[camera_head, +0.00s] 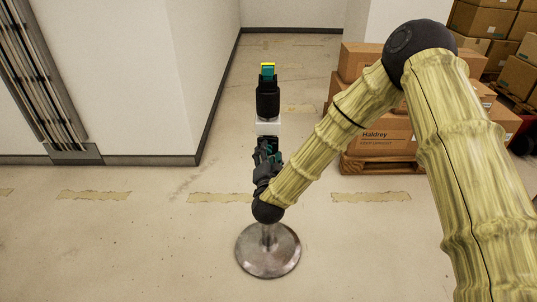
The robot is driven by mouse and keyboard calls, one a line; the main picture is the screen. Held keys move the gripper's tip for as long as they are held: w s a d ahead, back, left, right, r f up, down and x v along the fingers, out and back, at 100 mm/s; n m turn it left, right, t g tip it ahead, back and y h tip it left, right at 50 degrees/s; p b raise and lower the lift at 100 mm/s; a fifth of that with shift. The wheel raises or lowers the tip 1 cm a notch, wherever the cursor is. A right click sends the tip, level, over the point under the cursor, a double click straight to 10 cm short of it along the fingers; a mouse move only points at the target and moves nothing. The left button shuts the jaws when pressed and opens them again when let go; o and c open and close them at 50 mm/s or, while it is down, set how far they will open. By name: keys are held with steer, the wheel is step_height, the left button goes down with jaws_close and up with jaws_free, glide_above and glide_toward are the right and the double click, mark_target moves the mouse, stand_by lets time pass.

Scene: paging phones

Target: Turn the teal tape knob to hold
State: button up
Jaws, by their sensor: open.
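A stand rises from a round metal base (282,258). It carries a white box (268,127) with a black cylinder (267,100) on top. A teal block (267,75) with a yellow top edge sits at the very top, above the cylinder. My gripper (266,150) is open, in front of the stand just below the white box. Small teal patches show at its fingers; I cannot tell if they belong to the knob or the gripper. The knob and its setting cannot be made out behind my gripper, nor whether the fingers touch it.
Cardboard boxes (383,133) are stacked on a wooden pallet (372,165) to the right, partly behind my arm. A white wall (130,70) with pipes (45,75) stands at the left. The floor around the base is clear, with worn tape strips.

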steer(key=shift+w, duration=0.45)
steer(key=c, duration=1)
steer(key=shift+c, duration=0.2)
